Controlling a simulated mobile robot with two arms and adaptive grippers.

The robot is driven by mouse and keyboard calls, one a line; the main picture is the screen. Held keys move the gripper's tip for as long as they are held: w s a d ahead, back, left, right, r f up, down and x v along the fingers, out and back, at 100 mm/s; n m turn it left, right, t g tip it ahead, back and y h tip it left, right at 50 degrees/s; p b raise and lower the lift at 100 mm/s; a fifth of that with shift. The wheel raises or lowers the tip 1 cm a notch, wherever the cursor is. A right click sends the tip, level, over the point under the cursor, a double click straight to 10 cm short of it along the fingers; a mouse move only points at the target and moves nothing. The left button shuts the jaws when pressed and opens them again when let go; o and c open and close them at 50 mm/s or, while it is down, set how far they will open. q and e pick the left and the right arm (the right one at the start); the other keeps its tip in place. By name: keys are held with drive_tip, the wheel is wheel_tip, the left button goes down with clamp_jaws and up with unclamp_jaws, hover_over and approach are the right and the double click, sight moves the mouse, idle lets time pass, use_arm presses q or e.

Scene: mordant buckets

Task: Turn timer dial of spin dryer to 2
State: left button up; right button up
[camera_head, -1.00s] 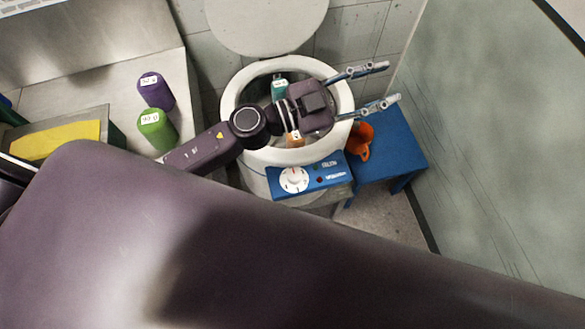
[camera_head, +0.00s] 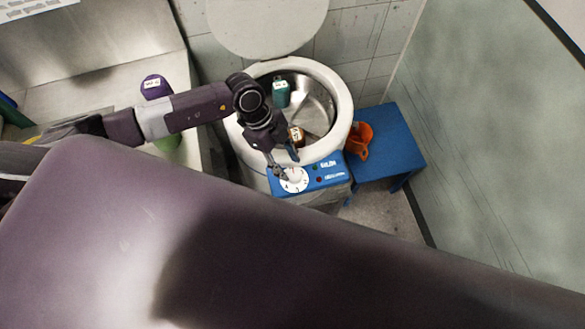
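The spin dryer (camera_head: 344,88) is a white round tub with its lid (camera_head: 268,25) raised. Its blue front panel (camera_head: 333,176) carries a white round timer dial (camera_head: 294,182) with dark marks too small to read. The dial's setting cannot be told. My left gripper (camera_head: 285,168) points down at the panel, its fingers apart and the tips over the dial's upper edge. It hides part of the dial, and contact cannot be told. My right gripper is out of view.
A teal bottle (camera_head: 281,91) and a brown-orange one (camera_head: 297,134) are inside the tub. A blue stool (camera_head: 398,143) with an orange jug (camera_head: 360,139) stands at right, near the wall. A purple bottle (camera_head: 154,86) stands on the left counter, partly behind my arm.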

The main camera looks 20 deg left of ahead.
sight(294, 174)
use_arm(q)
drive_tip(key=shift+p+x, duration=0.35)
drive_tip(key=shift+x, duration=1.7)
drive_tip(key=shift+c, duration=0.5)
drive_tip(key=c, duration=0.8)
